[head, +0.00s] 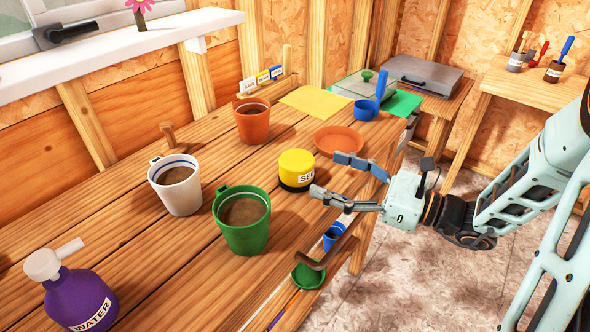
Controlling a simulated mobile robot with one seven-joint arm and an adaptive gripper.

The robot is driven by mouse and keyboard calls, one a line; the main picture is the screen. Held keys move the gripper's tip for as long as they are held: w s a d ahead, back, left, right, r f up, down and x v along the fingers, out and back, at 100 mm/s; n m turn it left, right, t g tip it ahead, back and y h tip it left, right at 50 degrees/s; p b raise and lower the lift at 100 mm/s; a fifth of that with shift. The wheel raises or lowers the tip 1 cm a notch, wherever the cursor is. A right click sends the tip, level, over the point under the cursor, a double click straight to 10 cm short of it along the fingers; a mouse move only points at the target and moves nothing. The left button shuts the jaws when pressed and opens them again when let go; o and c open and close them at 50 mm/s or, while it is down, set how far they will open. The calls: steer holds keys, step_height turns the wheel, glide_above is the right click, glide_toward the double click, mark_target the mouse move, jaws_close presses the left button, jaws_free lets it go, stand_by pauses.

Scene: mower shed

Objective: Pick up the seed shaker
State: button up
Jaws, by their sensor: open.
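The seed shaker (296,169) is a short yellow cylinder with a black band near its base and a partly visible white label. It stands upright on the wooden bench (130,232), in the middle of the head view. My gripper (322,175) is open and empty, with its fingers pointing left towards the shaker. One finger is behind and right of the shaker, the other in front and right of it. The shaker looks just beyond the fingertips; I cannot tell the exact gap.
A green pot (242,219), a white pot (176,184) and an orange pot (252,120) stand left of the shaker. A terracotta saucer (338,141) lies behind my gripper. A purple water bottle (80,298) is front left.

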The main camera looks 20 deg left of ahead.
mark_target(311, 168)
steer(key=x, duration=0.3)
steer(key=shift+a, duration=0.15)
steer(key=shift+w+f+b+x, duration=0.15)
steer(key=shift+b+x, duration=0.25)
steer(key=shift+x, duration=0.95)
steer(key=shift+w+f+b+x, duration=0.15)
steer(key=shift+b+x, duration=0.25)
steer(key=shift+x, duration=0.95)
steer(key=shift+r, duration=0.1)
steer(key=shift+c, duration=0.5)
steer(key=c, duration=1.2)
steer(key=shift+o, duration=0.2)
steer(key=shift+r, duration=0.1)
